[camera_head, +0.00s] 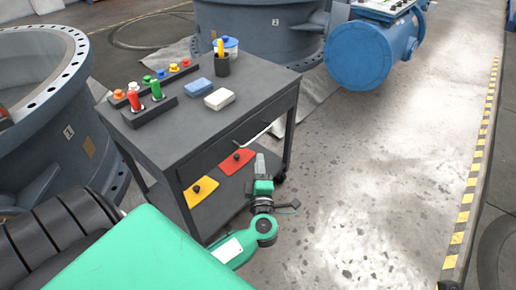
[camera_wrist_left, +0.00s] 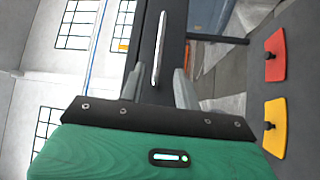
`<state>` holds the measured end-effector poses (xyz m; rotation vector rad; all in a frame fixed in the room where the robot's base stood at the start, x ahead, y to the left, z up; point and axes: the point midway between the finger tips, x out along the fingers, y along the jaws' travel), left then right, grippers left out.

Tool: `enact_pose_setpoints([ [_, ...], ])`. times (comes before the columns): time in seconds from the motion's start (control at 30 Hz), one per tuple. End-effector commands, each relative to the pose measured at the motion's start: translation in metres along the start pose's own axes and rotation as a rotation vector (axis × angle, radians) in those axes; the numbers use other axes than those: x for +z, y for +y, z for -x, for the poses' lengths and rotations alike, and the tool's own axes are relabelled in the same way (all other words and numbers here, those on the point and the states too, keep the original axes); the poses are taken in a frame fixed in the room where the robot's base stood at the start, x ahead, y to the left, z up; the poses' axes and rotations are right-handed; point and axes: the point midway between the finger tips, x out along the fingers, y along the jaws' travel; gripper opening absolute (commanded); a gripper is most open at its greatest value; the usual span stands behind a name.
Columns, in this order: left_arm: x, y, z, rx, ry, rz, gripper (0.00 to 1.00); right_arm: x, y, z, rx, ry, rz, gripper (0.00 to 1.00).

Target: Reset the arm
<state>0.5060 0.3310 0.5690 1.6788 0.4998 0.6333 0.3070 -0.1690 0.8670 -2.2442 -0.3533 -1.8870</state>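My left gripper (camera_head: 260,163) is in front of the dark grey cart, a little below the drawer's silver handle (camera_head: 255,136) in the head view. In the left wrist view the two grey fingers (camera_wrist_left: 158,88) stand apart with nothing held between them. The handle (camera_wrist_left: 160,48) shows upright in that view, beyond the gap between the fingers, and seems clear of both. The drawer looks closed. My green left arm (camera_head: 240,246) reaches in from the lower left. My right gripper is in neither view.
Large valves stand left and behind. Floor at right is clear.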

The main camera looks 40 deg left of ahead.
Motion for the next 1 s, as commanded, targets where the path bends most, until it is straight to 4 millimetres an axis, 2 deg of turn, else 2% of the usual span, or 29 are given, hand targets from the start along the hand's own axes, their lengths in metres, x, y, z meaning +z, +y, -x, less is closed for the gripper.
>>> enact_pose_setpoints([
  [0.1,0.000,0.000,0.014,-0.001,0.000,-0.001,0.32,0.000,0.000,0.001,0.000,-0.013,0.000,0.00],
  [0.2,0.000,0.000,0.019,-0.001,0.000,-0.001,0.32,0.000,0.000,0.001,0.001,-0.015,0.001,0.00],
  [0.8,0.000,0.001,0.020,0.005,0.001,-0.001,0.32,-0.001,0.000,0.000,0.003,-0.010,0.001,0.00],
  [0.87,-0.001,0.007,0.021,0.024,0.003,-0.003,0.32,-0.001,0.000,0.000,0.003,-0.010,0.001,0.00],
  [0.97,-0.004,0.030,0.025,0.102,0.012,-0.016,0.32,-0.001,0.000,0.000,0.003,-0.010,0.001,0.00],
  [1.0,-0.006,0.045,0.028,0.151,0.019,-0.025,0.32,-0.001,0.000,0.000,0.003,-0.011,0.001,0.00],
])
